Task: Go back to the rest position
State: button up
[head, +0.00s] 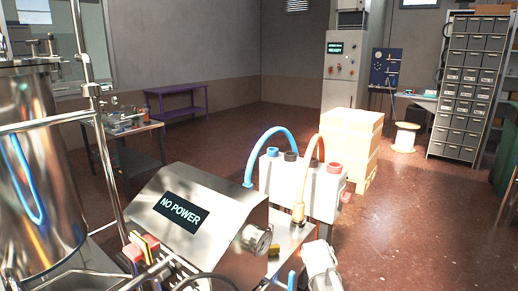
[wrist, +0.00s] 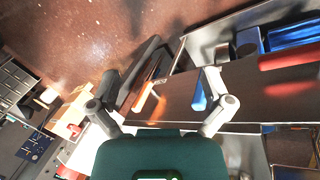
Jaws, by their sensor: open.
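My gripper (wrist: 172,78) shows in the wrist view with its two grey fingers spread apart. Nothing is held between the fingers. Behind them is a dark flat panel with an orange piece and a blue piece close to the fingers. I cannot tell if either finger touches them. In the head view a pale, partly cut-off shape at the bottom edge, right of the steel console (head: 190,190), may be part of my arm. The gripper's fingers cannot be made out there.
The console's display (head: 181,212) reads "NO POWER". Blue (head: 268,140) and orange (head: 312,142) hoses run to a white connector box (head: 285,180) beside it. A steel tank (head: 40,170) stands left. Cartons (head: 350,140) stand behind the box. The floor (head: 430,220) at right is clear.

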jog(key=s+a+f+m+g+y, duration=0.1)
jog(key=s+a+m+g+y, duration=0.25)
jog(key=s, duration=0.65)
notch_tip(320, 180, up, 18)
jog(key=t+p, duration=0.1)
jog(key=p, duration=1.7)
jog(key=shift+w+a+r+m, duration=0.15)
jog(key=shift+w+a+m, duration=0.1)
jog(key=shift+a+m, duration=0.15)
